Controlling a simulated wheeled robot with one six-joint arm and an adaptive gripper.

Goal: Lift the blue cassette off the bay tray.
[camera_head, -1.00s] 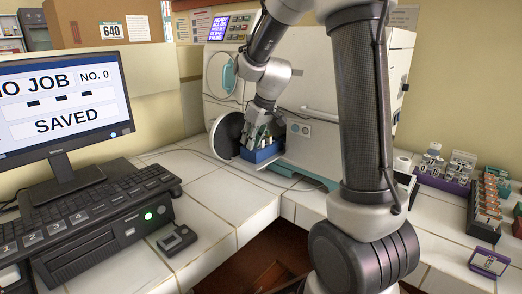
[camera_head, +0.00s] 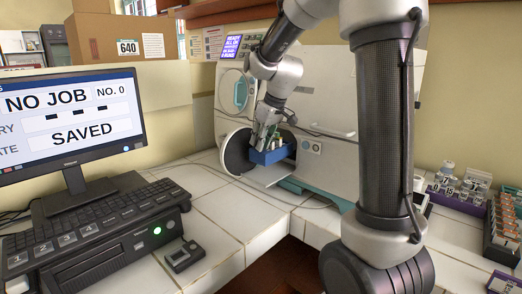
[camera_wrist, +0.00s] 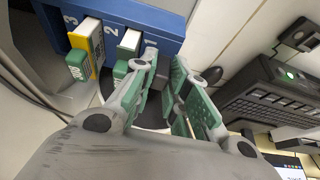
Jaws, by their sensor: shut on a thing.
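The blue cassette (camera_head: 272,155) hangs in front of the white incubator, a little above the pale bay tray (camera_head: 268,175). My gripper (camera_head: 266,143) is shut on the cassette from above. In the wrist view the cassette (camera_wrist: 125,11) fills the upper left, with numbered slots and vials with green caps, one with a yellow side. There my gripper's green-padded fingers (camera_wrist: 166,65) reach to the cassette's edge. The exact contact between the fingers and the cassette is partly hidden.
A round dark door (camera_head: 237,150) stands open just left of the cassette. The incubator (camera_head: 335,165) rises behind it. A monitor (camera_head: 68,120) and keyboard (camera_head: 90,225) occupy the left. Vial racks (camera_head: 458,190) stand at the right. White tiles in front are mostly clear.

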